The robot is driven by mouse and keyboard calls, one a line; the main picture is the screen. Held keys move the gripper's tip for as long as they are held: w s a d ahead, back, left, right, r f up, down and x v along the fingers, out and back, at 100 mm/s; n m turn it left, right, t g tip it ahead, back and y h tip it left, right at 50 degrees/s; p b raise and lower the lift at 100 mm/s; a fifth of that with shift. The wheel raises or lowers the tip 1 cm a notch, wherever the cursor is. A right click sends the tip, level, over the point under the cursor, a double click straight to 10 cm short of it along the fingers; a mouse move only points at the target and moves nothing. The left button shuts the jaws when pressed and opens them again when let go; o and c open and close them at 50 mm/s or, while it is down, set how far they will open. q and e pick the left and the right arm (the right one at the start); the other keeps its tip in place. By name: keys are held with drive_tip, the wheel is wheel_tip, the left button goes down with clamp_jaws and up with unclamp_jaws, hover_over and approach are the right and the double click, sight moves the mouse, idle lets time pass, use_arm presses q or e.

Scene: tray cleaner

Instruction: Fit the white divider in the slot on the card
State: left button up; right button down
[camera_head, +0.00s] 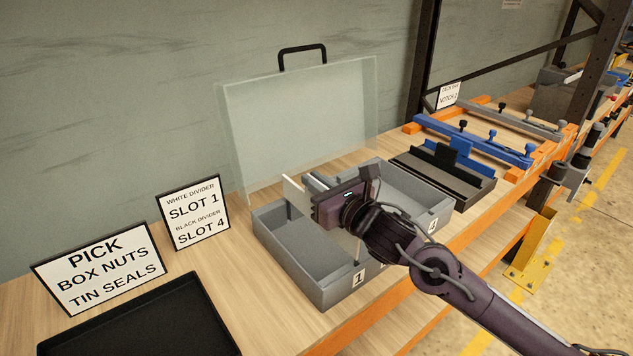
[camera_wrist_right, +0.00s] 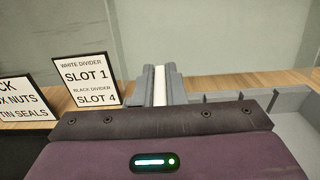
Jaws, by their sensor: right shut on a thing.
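The card (camera_head: 194,212) reads white divider slot 1, black divider slot 4; it also shows in the wrist view (camera_wrist_right: 88,83). The grey box (camera_head: 318,294) has a 1 label (camera_head: 358,279) near its left front corner and a 4 label at its right. My right gripper (camera_wrist_right: 160,84) is shut on the white divider (camera_wrist_right: 160,88), which shows as a narrow strip between the fingers. In the head view the white divider (camera_head: 293,192) stands upright at the box's back wall, mostly hidden by my gripper. I cannot tell whether its lower edge sits in a slot. My left gripper is out of view.
A clear panel (camera_head: 300,125) with a black handle stands behind the box. A black tray (camera_head: 140,325) and a pick sign (camera_head: 98,268) are at the left. A black holder (camera_head: 470,187) and blue-and-orange fixtures (camera_head: 480,138) stand at the right.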

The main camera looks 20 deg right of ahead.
sight(300, 198)
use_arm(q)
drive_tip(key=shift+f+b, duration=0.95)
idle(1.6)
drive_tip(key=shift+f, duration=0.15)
use_arm(e)
drive_tip(key=shift+f, duration=0.1)
drive_tip(key=shift+f+b, duration=0.7)
drive_tip(key=shift+b, duration=0.2)
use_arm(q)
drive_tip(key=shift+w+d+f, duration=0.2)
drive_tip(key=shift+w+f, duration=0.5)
use_arm(e)
drive_tip(key=shift+f, duration=0.2)
use_arm(q)
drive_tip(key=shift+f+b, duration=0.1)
drive_tip(key=shift+b, duration=0.2)
use_arm(e)
drive_tip(key=shift+f, duration=0.1)
use_arm(q)
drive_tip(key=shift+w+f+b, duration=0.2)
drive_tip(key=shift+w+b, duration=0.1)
drive_tip(key=shift+b, duration=0.05)
use_arm(e)
drive_tip(key=shift+f, duration=0.35)
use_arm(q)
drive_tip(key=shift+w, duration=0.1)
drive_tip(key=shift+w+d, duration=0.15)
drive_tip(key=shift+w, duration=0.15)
use_arm(e)
drive_tip(key=shift+f, duration=0.15)
